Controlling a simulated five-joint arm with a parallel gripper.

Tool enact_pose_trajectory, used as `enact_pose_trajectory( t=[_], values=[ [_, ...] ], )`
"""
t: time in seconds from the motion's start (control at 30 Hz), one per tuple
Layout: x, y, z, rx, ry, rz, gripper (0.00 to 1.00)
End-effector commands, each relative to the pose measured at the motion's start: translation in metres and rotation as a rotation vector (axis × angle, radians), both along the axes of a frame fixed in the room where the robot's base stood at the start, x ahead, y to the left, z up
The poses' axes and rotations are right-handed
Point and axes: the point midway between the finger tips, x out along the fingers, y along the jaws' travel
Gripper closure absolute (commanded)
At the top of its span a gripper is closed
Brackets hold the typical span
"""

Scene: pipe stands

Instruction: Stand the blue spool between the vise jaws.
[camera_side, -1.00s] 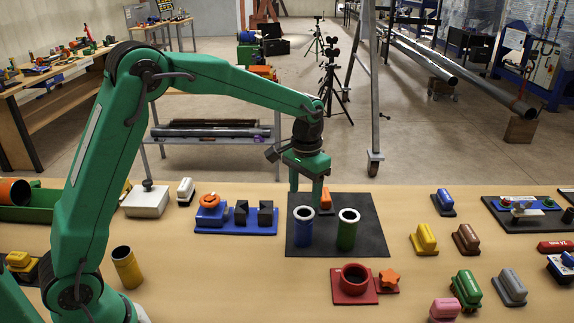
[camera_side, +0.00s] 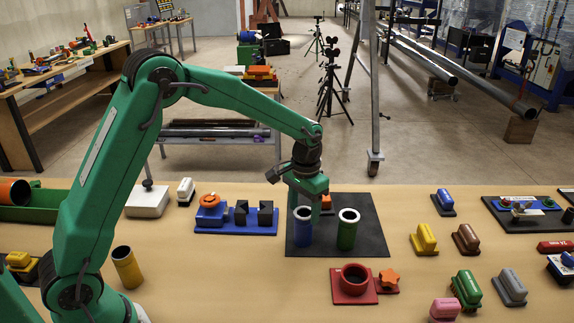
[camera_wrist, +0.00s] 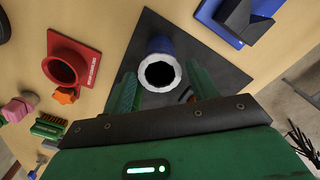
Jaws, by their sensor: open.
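The blue spool (camera_side: 303,229) stands upright on the black mat, with a white rim on top. In the wrist view the blue spool (camera_wrist: 160,46) shows between the fingertips, with a gap on each side. My gripper (camera_side: 298,203) is open and low, right at the spool's top, partly behind it in the side view. The wrist view also shows my gripper (camera_wrist: 161,80) with both green fingers spread. The vise (camera_side: 236,226) has a blue base, an orange knob and two black jaws; the gap between the jaws looks empty. It also shows at the wrist view's upper right (camera_wrist: 219,23).
A green spool (camera_side: 347,232) stands on the black mat (camera_side: 368,242), close to the blue one. An orange part (camera_side: 326,202) sits behind them. A red socket (camera_side: 354,284) is in front. Bare table lies between mat and vise.

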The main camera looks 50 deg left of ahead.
Motion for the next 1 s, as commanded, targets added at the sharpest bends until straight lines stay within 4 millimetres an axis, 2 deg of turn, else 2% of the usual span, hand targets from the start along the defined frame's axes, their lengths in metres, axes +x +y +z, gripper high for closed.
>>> enact_pose_trajectory(
  t=[0.1,0.33,0.37,1.0],
  values=[
    [0.0,0.0,0.0,0.0,0.0,0.0,0.42],
    [0.0,0.0,0.0,0.0,0.0,0.0,0.87],
    [0.0,0.0,0.001,0.0,-0.002,0.0,0.89],
    [0.0,0.0,0.014,0.0,-0.002,0.0,0.89]
  ],
)
